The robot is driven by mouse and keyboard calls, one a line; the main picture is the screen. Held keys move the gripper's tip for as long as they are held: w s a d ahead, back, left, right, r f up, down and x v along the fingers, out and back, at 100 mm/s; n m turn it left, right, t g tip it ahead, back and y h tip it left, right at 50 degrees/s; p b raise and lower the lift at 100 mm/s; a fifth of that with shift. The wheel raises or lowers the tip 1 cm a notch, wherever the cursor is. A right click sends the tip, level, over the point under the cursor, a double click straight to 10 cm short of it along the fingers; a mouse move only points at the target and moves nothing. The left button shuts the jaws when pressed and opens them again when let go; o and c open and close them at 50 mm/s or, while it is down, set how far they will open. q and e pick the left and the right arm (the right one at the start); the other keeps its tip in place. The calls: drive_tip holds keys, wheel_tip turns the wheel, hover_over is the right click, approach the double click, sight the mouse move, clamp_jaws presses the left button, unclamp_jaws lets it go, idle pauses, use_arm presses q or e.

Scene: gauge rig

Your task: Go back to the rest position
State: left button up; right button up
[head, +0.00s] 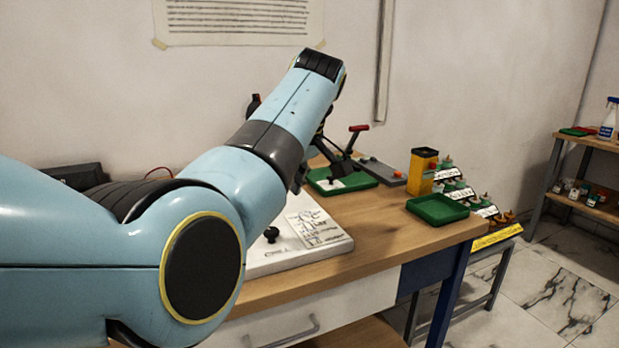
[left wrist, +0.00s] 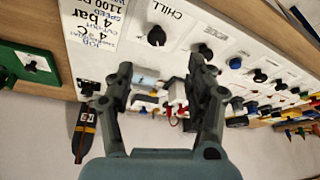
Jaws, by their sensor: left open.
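My left arm comes in from the left in the head view and reaches over the workbench (head: 390,235). Its own links hide most of its gripper there. In the left wrist view my left gripper (left wrist: 157,78) is open, with its two dark fingers apart and nothing held between them. Beyond the fingers is a white panel (left wrist: 215,45) with black knobs, one under the word CHILL (left wrist: 156,36). In the head view a white panel (head: 290,262) with a black knob and a printed card lies partly behind the arm. My right gripper is not in view.
On the bench are a green tray (head: 437,209), a yellow box (head: 422,171), a grey box with a red button (head: 382,171) and a red-handled lever (head: 357,130). A stepped rack with labels (head: 468,195) stands beyond the right end. A wooden shelf (head: 590,142) stands far right.

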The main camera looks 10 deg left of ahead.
use_arm(q)
drive_tip(key=s+a+f, duration=0.2)
drive_tip(key=s+f, duration=0.1)
drive_tip(key=s+a+f+m, duration=0.1)
drive_tip(key=s+a+f, duration=0.1)
drive_tip(key=s+f, duration=0.1)
drive_tip(key=s+a+f+m+h, duration=0.1)
drive_tip(key=s+a+f, duration=0.1)
drive_tip(key=f, duration=0.3)
drive_tip(key=shift+s+a+f, duration=0.25)
drive_tip(key=shift+s+a, duration=0.15)
drive_tip(key=shift+s, duration=0.35)
drive_tip(key=s+a+f+m, duration=0.2)
drive_tip(key=s+a+m, duration=0.1)
drive_tip(key=s, duration=0.7)
drive_tip(key=s+a+f+m, duration=0.2)
drive_tip(key=s+a+m, duration=0.1)
drive_tip(key=s, duration=0.8)
drive_tip(key=s+r+m+t+h, duration=0.15)
drive_tip(key=s+r+m, duration=0.25)
drive_tip(key=s, duration=0.6)
wheel_tip(320, 180, down, 29)
drive_tip(key=s+a+g+b, duration=0.2)
drive_tip(key=s+f+b, duration=0.2)
drive_tip(key=s+f, duration=1.5)
drive_tip(key=f, duration=0.1)
drive_tip(key=shift+s+a+g, duration=0.3)
drive_tip(key=shift+a+g, duration=0.15)
